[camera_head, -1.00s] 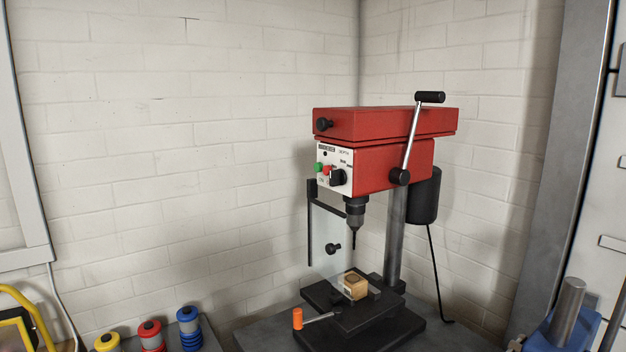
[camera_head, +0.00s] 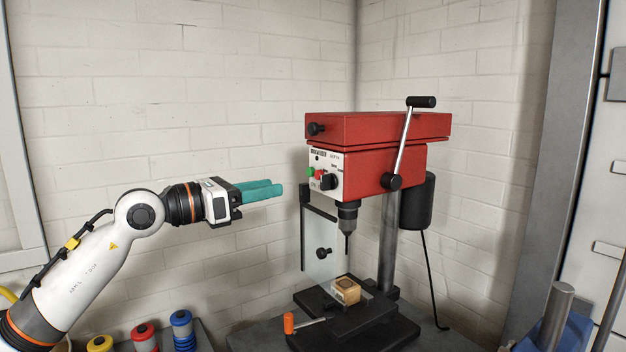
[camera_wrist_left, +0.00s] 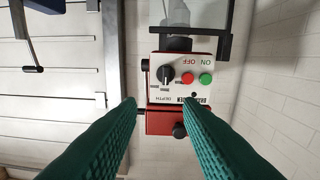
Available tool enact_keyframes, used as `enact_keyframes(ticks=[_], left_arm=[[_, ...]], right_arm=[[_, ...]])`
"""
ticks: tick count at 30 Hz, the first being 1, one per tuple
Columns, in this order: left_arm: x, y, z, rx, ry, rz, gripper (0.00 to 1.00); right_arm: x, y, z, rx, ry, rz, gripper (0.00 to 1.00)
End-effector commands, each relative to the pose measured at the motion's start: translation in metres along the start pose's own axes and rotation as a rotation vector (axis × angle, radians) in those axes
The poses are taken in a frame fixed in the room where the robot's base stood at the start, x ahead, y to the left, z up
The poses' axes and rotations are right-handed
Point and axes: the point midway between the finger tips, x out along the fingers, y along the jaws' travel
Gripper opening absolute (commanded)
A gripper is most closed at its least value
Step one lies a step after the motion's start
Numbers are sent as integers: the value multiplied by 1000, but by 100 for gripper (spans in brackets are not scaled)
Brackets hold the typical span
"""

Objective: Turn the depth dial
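The depth dial (camera_head: 329,181) is a black knob on the white front panel of the red drill press (camera_head: 375,155). In the left wrist view the dial (camera_wrist_left: 166,74) sits beside a red and a green button, with DEPTH lettering near it. My left gripper (camera_head: 280,190) has teal fingers pointing at the panel from the left, apart from it. In the left wrist view its fingers (camera_wrist_left: 160,104) are spread with nothing between them, and the dial shows beyond the gap. My right gripper is not in view.
A clear guard (camera_head: 320,240) hangs below the panel on a black frame. A wooden block (camera_head: 346,290) and an orange-handled tool (camera_head: 289,323) are on the press base. A feed lever (camera_head: 408,140) rises on the right. Several colored spools (camera_head: 181,330) stand at lower left.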

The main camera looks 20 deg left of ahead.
Motion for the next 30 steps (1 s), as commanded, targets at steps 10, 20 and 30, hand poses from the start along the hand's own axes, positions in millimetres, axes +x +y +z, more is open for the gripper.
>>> enact_keyframes(ticks=[10, 20, 30], left_arm=[[33, -5, -7, 32, -25, -20, 33], [96, -7, -4, 30, -24, -21, 33], [116, -8, 0, 33, -25, -22, 33]], right_arm=[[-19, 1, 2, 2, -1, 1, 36], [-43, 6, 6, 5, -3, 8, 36], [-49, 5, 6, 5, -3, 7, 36]])
